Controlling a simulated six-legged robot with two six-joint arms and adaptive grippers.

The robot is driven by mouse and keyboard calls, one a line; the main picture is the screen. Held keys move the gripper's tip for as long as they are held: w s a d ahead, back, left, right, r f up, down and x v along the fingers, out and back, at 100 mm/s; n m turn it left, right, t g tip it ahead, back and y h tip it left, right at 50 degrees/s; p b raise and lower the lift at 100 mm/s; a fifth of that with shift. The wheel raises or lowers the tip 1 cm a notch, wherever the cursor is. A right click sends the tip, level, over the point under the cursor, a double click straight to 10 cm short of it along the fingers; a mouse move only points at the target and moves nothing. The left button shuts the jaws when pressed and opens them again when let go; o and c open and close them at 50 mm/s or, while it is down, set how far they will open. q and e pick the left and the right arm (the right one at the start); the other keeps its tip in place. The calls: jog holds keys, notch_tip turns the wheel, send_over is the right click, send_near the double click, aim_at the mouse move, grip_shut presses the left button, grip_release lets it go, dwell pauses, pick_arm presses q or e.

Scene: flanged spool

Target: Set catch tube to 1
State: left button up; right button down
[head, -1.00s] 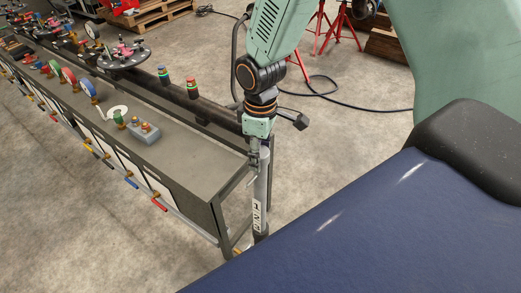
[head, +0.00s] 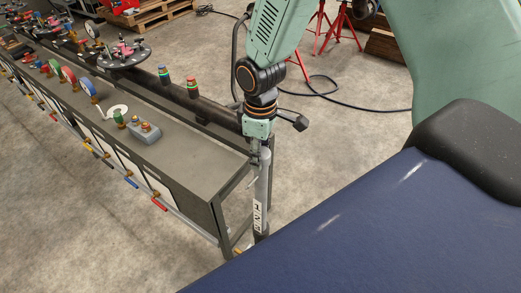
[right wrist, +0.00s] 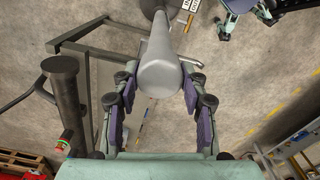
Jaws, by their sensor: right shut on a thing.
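The catch tube (head: 262,185) is a slim grey upright tube at the near end of the long bench. A white label with the numbers 1, 2 and 3 (head: 258,217) runs down its lower part. My right gripper (head: 259,152) is at the tube's upper end, pointing down. In the right wrist view, the tube's rounded grey end (right wrist: 161,75) sits between the two fingers of my right gripper (right wrist: 160,82), which is shut on it. Which number the tube is set at is too small to tell. My left gripper is not in view.
The long grey bench (head: 185,150) carries a dark pipe (head: 215,112), gauges, a round flange (head: 124,55) and a small grey box (head: 144,132). Coloured valve handles line its front. Red stands (head: 340,28) and a black cable lie behind.

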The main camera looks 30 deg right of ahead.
aim_at(261, 187)
notch_tip(261, 187, down, 14)
jog(key=b, duration=0.6)
jog(key=shift+s+r, duration=0.1)
jog(key=shift+s, duration=0.1)
jog(key=c, duration=1.2)
grip_release()
jog(key=o, duration=0.5)
jog(key=shift+w, duration=0.2)
jog(key=shift+r, duration=0.15)
notch_tip(261, 187, up, 11)
jog(key=shift+s+f, duration=0.15)
jog(key=shift+f, duration=0.05)
jog(key=shift+r, duration=0.55)
